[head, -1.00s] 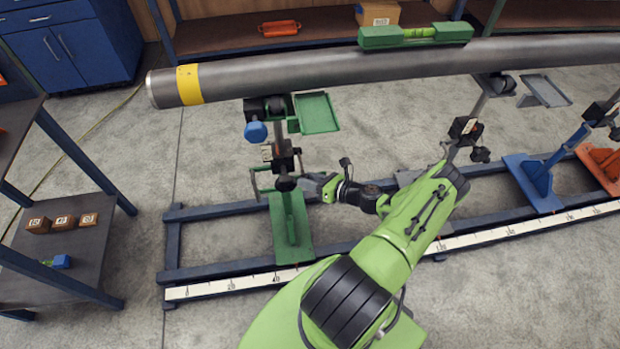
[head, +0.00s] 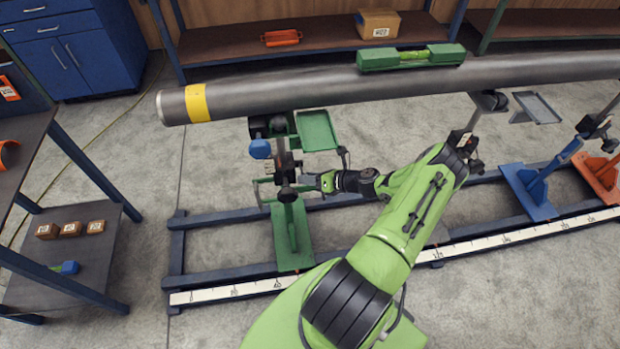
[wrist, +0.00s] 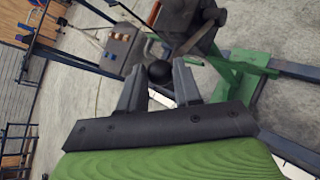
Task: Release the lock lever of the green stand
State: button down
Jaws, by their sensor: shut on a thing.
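The green stand (head: 291,237) stands on the blue rail frame under the left part of the pipe, with a green tray (head: 317,131) and a blue knob (head: 260,149) near its top. My gripper (head: 303,183) is at the stand's post from the right, at the height of the dark clamp block. In the wrist view my gripper (wrist: 160,78) is shut on a black ball knob (wrist: 160,71), which sits between the two fingertips. This looks like the end of the lock lever; the lever's shaft is mostly hidden. The green stand also shows in the wrist view (wrist: 243,68).
The steel pipe (head: 330,88) with a yellow band runs above, carrying a green level (head: 411,57). A blue stand (head: 535,190) and an orange stand (head: 600,178) are to the right. A shelf table (head: 60,250) with small wooden blocks stands left. Floor between is clear.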

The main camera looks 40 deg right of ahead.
jog(key=shift+w+d+r, duration=0.15)
jog(key=shift+w+r, duration=0.05)
jog(key=shift+r, duration=0.1)
jog(key=c, duration=1.1)
grip_release()
jog(key=shift+c, duration=0.2)
jog(key=o, duration=0.4)
jog(key=shift+s+f, duration=0.1)
jog(key=shift+f, duration=0.05)
jog(key=shift+c, duration=0.2)
jog(key=p+v, duration=0.2)
jog(key=v, duration=1.3)
jog(key=shift+s, duration=0.35)
